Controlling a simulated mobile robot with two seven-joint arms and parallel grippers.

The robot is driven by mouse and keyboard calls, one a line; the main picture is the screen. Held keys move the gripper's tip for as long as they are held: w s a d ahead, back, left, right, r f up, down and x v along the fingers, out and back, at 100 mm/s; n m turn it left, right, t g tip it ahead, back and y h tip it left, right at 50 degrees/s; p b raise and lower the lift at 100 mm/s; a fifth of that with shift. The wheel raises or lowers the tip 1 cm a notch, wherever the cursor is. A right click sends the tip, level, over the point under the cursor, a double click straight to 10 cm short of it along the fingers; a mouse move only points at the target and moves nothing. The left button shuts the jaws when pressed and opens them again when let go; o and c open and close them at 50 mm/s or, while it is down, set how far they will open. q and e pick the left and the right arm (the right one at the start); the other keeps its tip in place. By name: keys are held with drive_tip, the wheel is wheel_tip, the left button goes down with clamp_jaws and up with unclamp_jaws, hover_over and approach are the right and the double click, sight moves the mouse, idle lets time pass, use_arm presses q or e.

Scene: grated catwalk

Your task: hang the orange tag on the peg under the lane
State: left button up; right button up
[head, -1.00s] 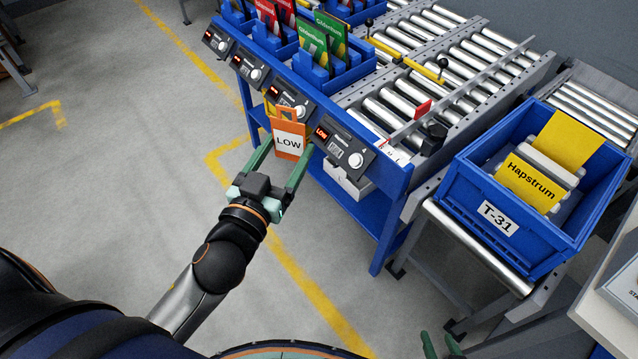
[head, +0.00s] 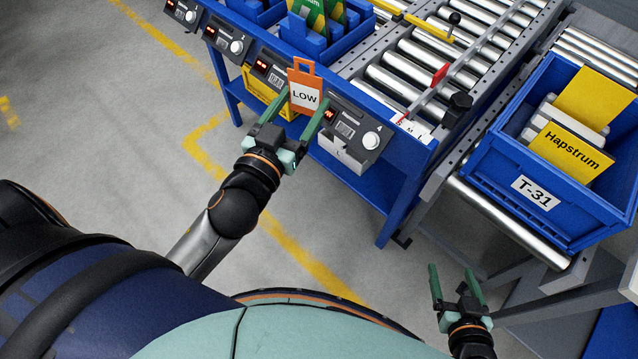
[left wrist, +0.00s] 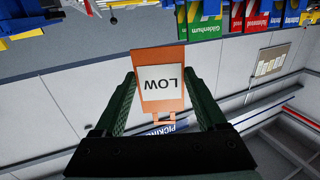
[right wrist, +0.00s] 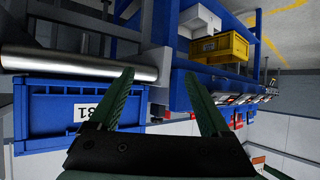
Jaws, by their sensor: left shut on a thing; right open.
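The orange tag (head: 304,76) has a white label reading LOW and a handle-like loop at its top. My left gripper (head: 303,108) is shut on the tag, its fingers at the tag's two sides. In the head view the tag is upright in front of the blue rack's front edge, between two display modules. In the left wrist view the tag (left wrist: 162,55) appears upside down between the fingertips. I cannot make out the peg in any view. My right gripper (head: 452,275) is open and empty, below the blue tote; its fingers show in the right wrist view (right wrist: 157,85).
Display modules (head: 357,130) line the blue rack's front. A yellow bin (head: 262,88) and a white box (head: 340,153) sit below. The blue tote T-31 (head: 490,165) stands right on rollers. Floor at left is free.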

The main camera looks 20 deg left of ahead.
drive_tip(key=w+a+r+n+t+y+b, duration=0.25)
drive_tip(key=w+r+t+b, duration=0.4)
drive_tip(key=b, duration=0.55)
use_arm(q)
drive_tip(key=w+d+f+m+h+b, duration=0.1)
drive_tip(key=w+f+b, duration=0.2)
drive_tip(key=f+b, duration=0.85)
drive_tip(key=w+f+b, duration=0.2)
drive_tip(key=f, duration=1.9)
drive_tip(key=w+d+f+b, duration=0.2)
drive_tip(key=w+d+b, duration=0.1)
drive_tip(key=w, duration=0.6)
drive_tip(key=shift+w+d, duration=0.35)
drive_tip(key=shift+d, duration=0.05)
use_arm(e)
drive_tip(key=s+a+r+n+t+y, duration=0.2)
drive_tip(key=s+r+n+t+y, duration=0.2)
drive_tip(key=s+n+y, duration=0.2)
drive_tip(key=shift+s+a+r+n+y, duration=0.15)
drive_tip(key=shift+s+a+n+y, duration=0.2)
drive_tip(key=shift+s+y, duration=1.1)
drive_tip(key=shift+w+y, duration=0.5)
use_arm(q)
drive_tip(key=o, duration=1.1)
drive_tip(key=shift+c, duration=0.2)
